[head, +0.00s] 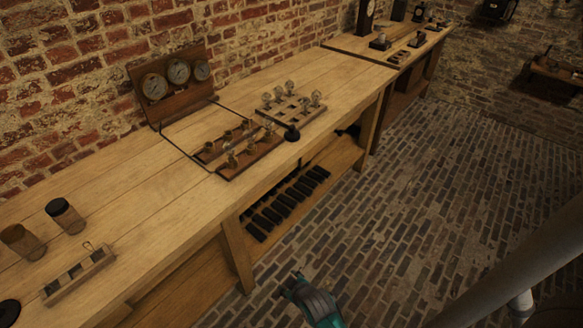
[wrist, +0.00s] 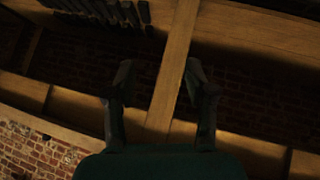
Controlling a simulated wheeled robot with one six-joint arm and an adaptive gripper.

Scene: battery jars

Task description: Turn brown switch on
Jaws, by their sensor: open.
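A dark wooden board (head: 262,153) with several small brass-coloured fittings lies near the front edge of the wooden bench (head: 150,185) in the head view. A brown switch may be among these fittings, but they are too small to tell apart. My gripper (head: 287,287) is low in front of the bench, over the brick floor and well away from the board. In the wrist view my gripper (wrist: 158,73) has its two fingers wide apart with nothing held. A wooden bench leg (wrist: 176,75) shows beyond them. The board is not in the wrist view.
A rack of clear bulbs (head: 293,104) and a small black round thing (head: 292,133) are beside the board. A gauge panel (head: 172,84) stands behind. Jars (head: 65,216) and a wooden holder (head: 78,274) are at left. The floor is clear.

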